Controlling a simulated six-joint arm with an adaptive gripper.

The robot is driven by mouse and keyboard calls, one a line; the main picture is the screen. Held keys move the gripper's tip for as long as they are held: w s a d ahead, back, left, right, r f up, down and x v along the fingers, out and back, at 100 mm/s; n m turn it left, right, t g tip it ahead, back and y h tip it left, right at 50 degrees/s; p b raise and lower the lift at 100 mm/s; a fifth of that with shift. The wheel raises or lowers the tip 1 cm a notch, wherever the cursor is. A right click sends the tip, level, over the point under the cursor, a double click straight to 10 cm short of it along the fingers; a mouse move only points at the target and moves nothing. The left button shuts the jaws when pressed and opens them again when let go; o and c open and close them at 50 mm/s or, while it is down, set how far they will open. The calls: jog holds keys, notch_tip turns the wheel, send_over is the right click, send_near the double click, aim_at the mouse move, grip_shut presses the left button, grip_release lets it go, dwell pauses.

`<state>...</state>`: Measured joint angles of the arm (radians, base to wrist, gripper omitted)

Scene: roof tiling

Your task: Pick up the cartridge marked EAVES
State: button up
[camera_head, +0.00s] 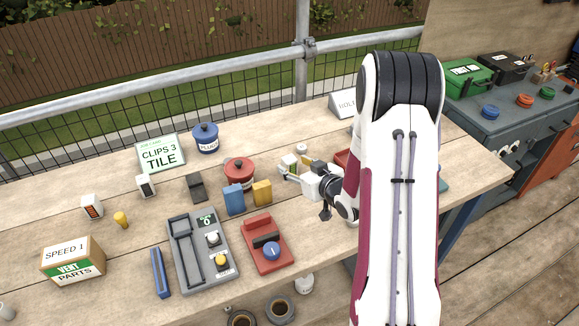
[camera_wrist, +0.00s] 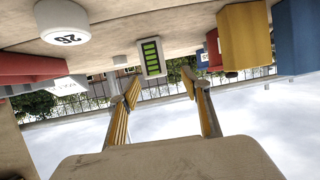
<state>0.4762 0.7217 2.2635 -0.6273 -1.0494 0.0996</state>
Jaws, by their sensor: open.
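No lettering reading EAVES is legible in either view. A small white cartridge with a green striped label (camera_head: 290,162) stands on the bench by my gripper (camera_head: 286,172). In the wrist view, which looks inverted, the green-striped cartridge (camera_wrist: 151,58) lies ahead of the gap between the fingertips (camera_wrist: 160,87). My gripper is open, with nothing between its fingers. Two other white cartridges stand to the left: one with an orange label (camera_head: 92,208) and one with a dark label (camera_head: 146,186). Their markings are too small to read.
Blue (camera_head: 233,199) and yellow (camera_head: 262,193) blocks and a red pot (camera_head: 239,172) stand left of my gripper. A grey device with a slot (camera_head: 190,255) and a red device (camera_head: 267,243) lie nearer. A white round piece marked 26 (camera_wrist: 62,20) is close in the wrist view.

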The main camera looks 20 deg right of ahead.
aim_at(292, 162)
jog(key=shift+w, duration=0.15)
jog(key=shift+d+x, duration=0.15)
jog(key=shift+x, duration=0.5)
jog(key=shift+d+x, duration=0.2)
jog(key=shift+x, duration=1.65)
jog(key=c, duration=1.2)
